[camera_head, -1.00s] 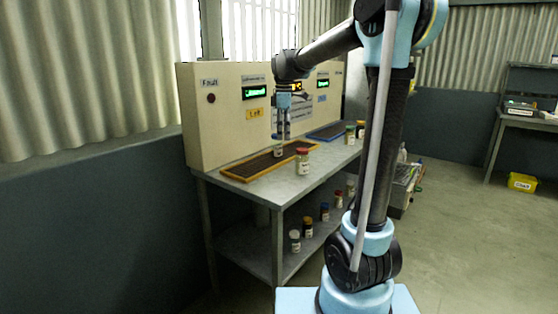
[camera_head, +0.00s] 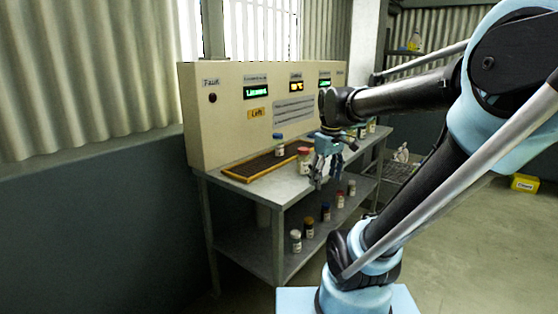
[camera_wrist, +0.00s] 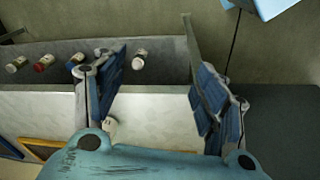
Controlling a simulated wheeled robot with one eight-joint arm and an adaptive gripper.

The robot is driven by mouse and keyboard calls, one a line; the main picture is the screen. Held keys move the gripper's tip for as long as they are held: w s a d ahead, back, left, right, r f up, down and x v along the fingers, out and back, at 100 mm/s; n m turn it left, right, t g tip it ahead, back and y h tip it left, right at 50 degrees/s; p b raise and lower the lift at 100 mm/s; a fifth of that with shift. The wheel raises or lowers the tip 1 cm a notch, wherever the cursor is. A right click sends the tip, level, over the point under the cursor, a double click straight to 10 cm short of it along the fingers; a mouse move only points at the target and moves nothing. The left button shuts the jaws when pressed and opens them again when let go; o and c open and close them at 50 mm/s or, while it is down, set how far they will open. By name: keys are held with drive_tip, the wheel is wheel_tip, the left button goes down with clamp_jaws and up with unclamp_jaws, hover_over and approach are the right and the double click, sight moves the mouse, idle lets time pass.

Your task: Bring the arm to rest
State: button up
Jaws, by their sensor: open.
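My gripper (camera_head: 328,178) hangs in front of the bench's front edge, to the right of the red-lidded jar on the bench top. In the wrist view its two blue-padded fingers (camera_wrist: 158,75) are spread wide with nothing between them. My arm reaches in from the right, with its forearm nearly level. A blue-lidded jar (camera_head: 279,146) stands upright on the yellow-rimmed left tray (camera_head: 236,176), apart from the gripper. The right tray is hidden behind my gripper and arm in the head view.
The cream machine panel (camera_head: 225,120) stands at the back of the bench (camera_head: 270,193). A red-lidded jar (camera_head: 303,160) stands near the gripper. Several jars sit on the lower shelf (camera_head: 250,245). A yellow bin (camera_head: 524,183) is on the floor at right. Floor between is clear.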

drive_tip(key=s+d+f+m, duration=0.4)
drive_tip(key=s+f+m, duration=0.3)
drive_tip(key=s+f, duration=0.4)
drive_tip(key=shift+s+f+t, duration=0.25)
drive_tip(key=shift+f+t, duration=0.15)
drive_tip(key=shift+f, duration=0.35)
drive_tip(key=shift+w+f, duration=0.2)
drive_tip(key=shift+w, duration=0.25)
